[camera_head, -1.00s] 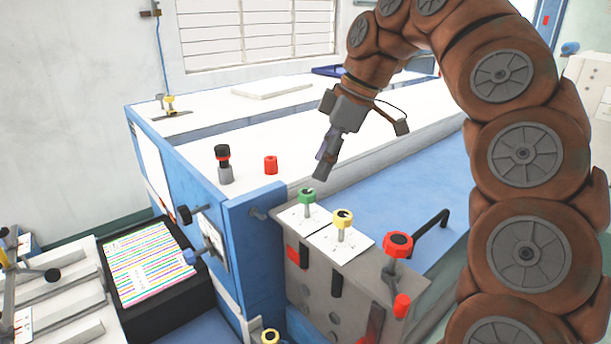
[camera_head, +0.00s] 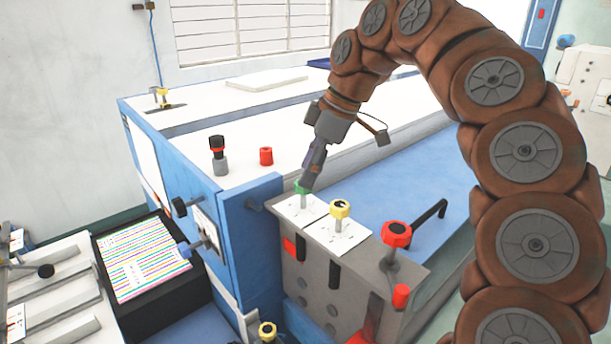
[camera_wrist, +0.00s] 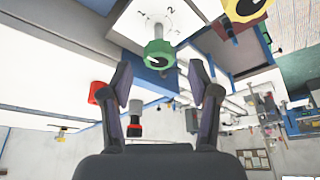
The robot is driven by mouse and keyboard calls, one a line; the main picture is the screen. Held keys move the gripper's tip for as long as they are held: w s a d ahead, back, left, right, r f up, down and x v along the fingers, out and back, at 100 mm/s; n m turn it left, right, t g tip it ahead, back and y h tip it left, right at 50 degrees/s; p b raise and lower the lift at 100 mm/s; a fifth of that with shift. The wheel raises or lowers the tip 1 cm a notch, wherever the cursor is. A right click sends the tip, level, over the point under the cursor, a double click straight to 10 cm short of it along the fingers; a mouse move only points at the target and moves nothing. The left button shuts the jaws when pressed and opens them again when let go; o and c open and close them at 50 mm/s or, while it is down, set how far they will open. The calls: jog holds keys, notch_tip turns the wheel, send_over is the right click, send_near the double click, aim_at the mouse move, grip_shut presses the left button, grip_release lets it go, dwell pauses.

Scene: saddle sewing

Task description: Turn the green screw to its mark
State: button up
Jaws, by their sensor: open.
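The green screw (camera_head: 300,187) stands upright on a white marked card (camera_head: 303,211) on top of the grey bracket, partly hidden by my gripper (camera_head: 308,183) in the head view. My gripper is tilted down with its fingertips right at the screw's head. In the wrist view the green screw (camera_wrist: 159,53) appears just beyond the open fingers (camera_wrist: 167,85), roughly midway between them and apart from them. Numbers and tick marks show on its card (camera_wrist: 160,14). Which mark the screw points to is too small to tell.
A yellow screw (camera_head: 340,209) on its own card stands close to the right of the green one. A red knob (camera_head: 396,234) with a black handle is further right. A red cap (camera_head: 266,156) and a black-and-red knob (camera_head: 218,148) stand on the white top behind.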

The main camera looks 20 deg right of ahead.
aim_at(303, 195)
jog(key=shift+x, duration=1.15)
jog(key=shift+c, duration=0.2)
jog(key=c, duration=1.1)
jog(key=shift+f, duration=0.1)
